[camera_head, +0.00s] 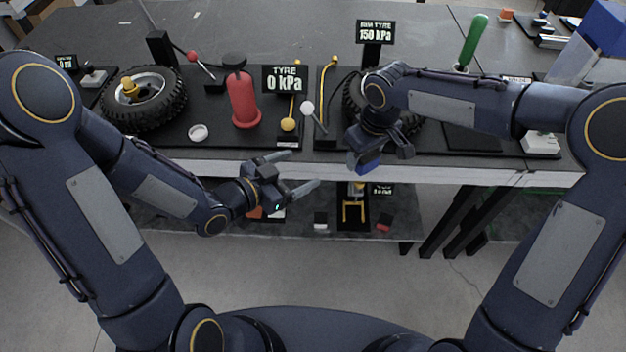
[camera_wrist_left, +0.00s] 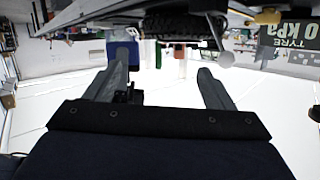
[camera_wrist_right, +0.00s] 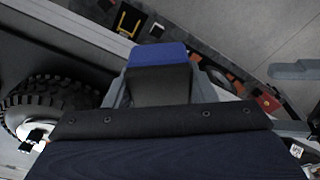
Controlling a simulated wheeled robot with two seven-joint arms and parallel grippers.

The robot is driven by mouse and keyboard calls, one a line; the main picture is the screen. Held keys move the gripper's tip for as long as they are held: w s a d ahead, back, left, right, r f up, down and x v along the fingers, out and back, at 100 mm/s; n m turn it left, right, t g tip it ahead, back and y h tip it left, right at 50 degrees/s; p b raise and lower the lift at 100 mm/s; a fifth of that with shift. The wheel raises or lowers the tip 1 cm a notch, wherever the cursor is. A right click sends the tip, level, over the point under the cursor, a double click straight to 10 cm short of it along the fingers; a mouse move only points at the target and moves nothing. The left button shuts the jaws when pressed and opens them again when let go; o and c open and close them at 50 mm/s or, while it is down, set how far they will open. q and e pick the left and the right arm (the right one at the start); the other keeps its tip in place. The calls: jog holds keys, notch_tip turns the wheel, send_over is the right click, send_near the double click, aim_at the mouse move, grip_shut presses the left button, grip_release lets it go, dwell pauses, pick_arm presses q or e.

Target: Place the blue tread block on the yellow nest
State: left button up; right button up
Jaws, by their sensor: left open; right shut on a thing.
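The blue tread block (camera_head: 366,166) is held in my right gripper (camera_head: 378,152), beyond the front edge of the upper table. In the right wrist view the block (camera_wrist_right: 158,54) sticks out past the fingers, with a dark part below its blue top. The yellow nest (camera_head: 344,211) is a U-shaped yellow frame on a black board on the lower shelf. It also shows at the top of the right wrist view (camera_wrist_right: 120,20), apart from the block. My left gripper (camera_head: 303,168) is open and empty, left of the block and in front of the table edge.
The upper table's front edge (camera_head: 470,178) overhangs the lower shelf. A white-topped block (camera_head: 320,218) and a red block (camera_head: 384,222) flank the nest. Tyres (camera_head: 150,98), a red cylinder (camera_head: 242,100) and signs (camera_head: 285,79) stand on the table.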

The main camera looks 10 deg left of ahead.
aim_at(361, 159)
pick_arm(q)
jog(key=w+d+h, duration=0.1)
jog(key=d, duration=0.3)
jog(key=w+d+h, duration=0.1)
jog(key=w+d, duration=0.1)
jog(key=d, duration=0.3)
jog(key=w+d+m+h, duration=0.1)
jog(key=d+h, duration=0.1)
jog(key=d, duration=0.2)
jog(key=shift+w+d+r, duration=0.15)
jog(key=shift+w+d, duration=0.25)
jog(key=shift+s, duration=0.1)
jog(key=c, duration=1.1)
pick_arm(e)
jog(key=o, duration=1)
jog(key=shift+o, duration=0.6)
jog(key=shift+r, duration=0.1)
